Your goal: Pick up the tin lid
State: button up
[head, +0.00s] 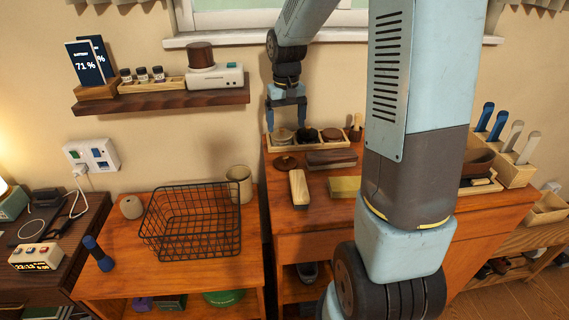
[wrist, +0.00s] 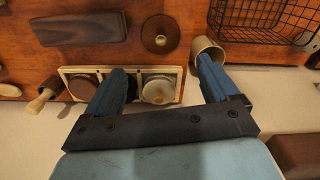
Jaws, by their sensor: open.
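The tin lid, a round dark brown disc with a small knob, lies flat on the orange-brown wooden top (head: 286,163). It also shows in the wrist view (wrist: 160,34), beyond my fingertips. My gripper (head: 286,127) is open and empty, pointing down over the left end of the wooden tray of tins. In the wrist view my gripper (wrist: 165,76) has its two blue fingers apart, with a pale-topped tin (wrist: 158,90) showing between them. I cannot tell how high the fingertips are. They do not touch the lid.
The wooden tray (wrist: 67,72) holds several round tins. A dark brush block (head: 331,158) and a pale-wood brush (head: 299,188) lie near the lid. A wire basket (head: 190,250) and a beige cup (head: 239,183) stand left on a lower top. A shelf (head: 160,101) hangs above.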

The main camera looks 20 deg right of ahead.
aim_at(285, 156)
notch_tip(285, 156, down, 13)
jog(key=shift+w+a+f, duration=0.1)
jog(key=shift+w, duration=0.05)
dwell(0.6)
jog(key=shift+c, duration=0.3)
jog(key=c, duration=0.6)
